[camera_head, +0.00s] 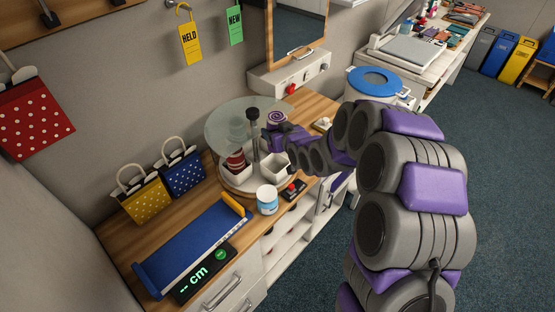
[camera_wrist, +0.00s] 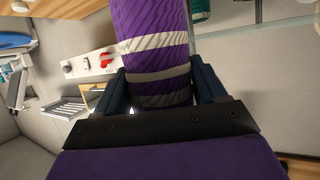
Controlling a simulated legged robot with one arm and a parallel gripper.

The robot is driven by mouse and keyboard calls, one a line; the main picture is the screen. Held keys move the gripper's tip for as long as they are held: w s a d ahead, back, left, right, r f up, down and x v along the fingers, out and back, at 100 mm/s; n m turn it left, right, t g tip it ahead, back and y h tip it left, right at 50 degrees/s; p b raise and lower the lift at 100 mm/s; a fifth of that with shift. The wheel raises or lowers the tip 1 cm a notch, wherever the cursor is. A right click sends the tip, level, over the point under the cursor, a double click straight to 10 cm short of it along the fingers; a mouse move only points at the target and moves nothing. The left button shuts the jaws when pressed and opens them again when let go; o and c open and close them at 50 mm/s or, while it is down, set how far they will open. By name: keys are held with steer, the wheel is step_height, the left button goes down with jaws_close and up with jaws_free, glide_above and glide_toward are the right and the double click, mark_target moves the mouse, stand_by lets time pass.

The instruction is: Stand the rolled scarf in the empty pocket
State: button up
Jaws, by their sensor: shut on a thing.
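The rolled scarf is purple with pale stripes and fills the top middle of the wrist view (camera_wrist: 153,45). In the head view its spiral end (camera_head: 277,117) points up. My gripper (camera_head: 274,133) is shut on it; both dark jaws press its sides in the wrist view (camera_wrist: 166,85). It is held upright above a round white stand (camera_head: 238,186) with a dark post and a clear disc. A white square pocket (camera_head: 273,165) at the stand's front right looks empty, just below my gripper. A red roll (camera_head: 236,160) stands in the pocket to its left.
A white-and-blue tub (camera_head: 267,200) and a small dark device with a red button (camera_head: 293,190) stand before the stand. A mirror (camera_head: 298,35) stands behind.

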steer(key=f, duration=0.2)
steer(key=a+f, duration=0.1)
steer(key=f, duration=0.2)
steer(key=f+b, duration=0.1)
steer(key=f, duration=0.1)
steer(key=shift+a+f, duration=0.2)
steer(key=shift+a, duration=0.2)
steer(key=shift+d+f, duration=0.35)
steer(key=shift+d, duration=0.1)
steer(key=f, duration=0.3)
steer(key=shift+a+f, duration=0.2)
steer(key=shift+f, duration=0.1)
steer(key=o, duration=0.8)
steer(key=shift+a, duration=0.1)
steer(key=shift+o, duration=1.4)
steer(key=shift+d, duration=0.55)
